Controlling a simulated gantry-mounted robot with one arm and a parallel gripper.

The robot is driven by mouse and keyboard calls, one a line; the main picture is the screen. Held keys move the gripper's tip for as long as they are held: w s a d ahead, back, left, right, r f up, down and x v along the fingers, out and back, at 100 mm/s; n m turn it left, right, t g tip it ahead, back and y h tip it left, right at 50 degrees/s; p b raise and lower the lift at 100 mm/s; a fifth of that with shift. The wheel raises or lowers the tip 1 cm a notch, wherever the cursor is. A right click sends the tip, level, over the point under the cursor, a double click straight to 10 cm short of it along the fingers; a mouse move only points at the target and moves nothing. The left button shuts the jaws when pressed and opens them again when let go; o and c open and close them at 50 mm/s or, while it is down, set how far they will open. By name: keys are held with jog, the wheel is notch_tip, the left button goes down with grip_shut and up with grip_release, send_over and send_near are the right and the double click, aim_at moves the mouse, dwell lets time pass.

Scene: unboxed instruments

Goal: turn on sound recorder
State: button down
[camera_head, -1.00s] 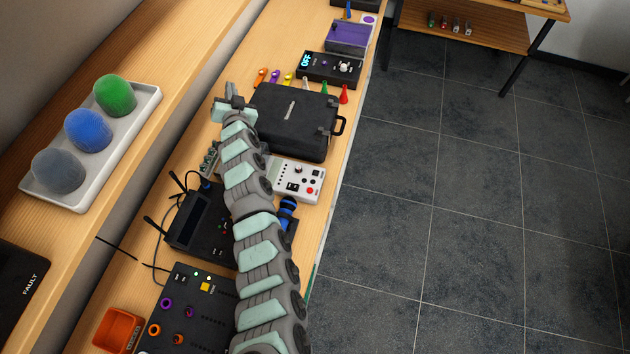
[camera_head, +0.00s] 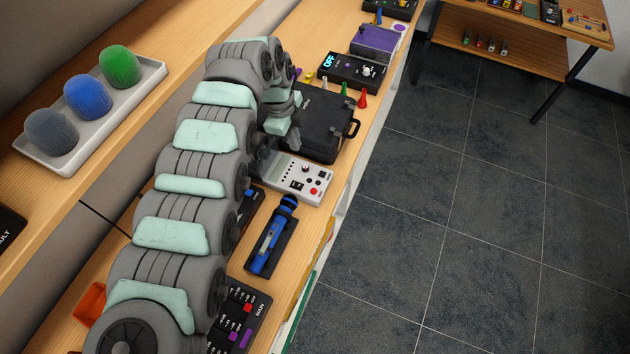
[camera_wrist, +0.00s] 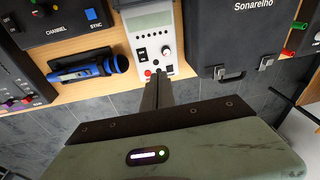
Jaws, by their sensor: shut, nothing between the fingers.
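The screen looks blank. My gripper (camera_wrist: 158,74) is shut and empty. Its dark fingertips appear over the recorder's control end, close to the red button (camera_wrist: 148,73); I cannot tell if they touch.
A black case (camera_head: 322,122) stands right beside the recorder. A blue microphone (camera_head: 268,245) lies on its other side. A black box reading OFF (camera_head: 352,72) is farther back. A shelf with a tray of coloured domes (camera_head: 72,145) runs along the left.

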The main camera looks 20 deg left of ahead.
jog(key=s+g, duration=0.1)
jog(key=s, duration=0.2)
jog(key=shift+a+r+m, duration=0.1)
jog(key=shift+r+m, duration=0.05)
jog(key=shift+m, duration=0.25)
jog(key=shift+w, duration=0.1)
jog(key=p, duration=0.1)
send_near(300, 186)
jog(key=f, duration=0.2)
jog(key=d+f, duration=0.1)
jog(key=f, duration=0.2)
jog(key=shift+f, duration=0.9)
jog(key=shift+w, duration=0.1)
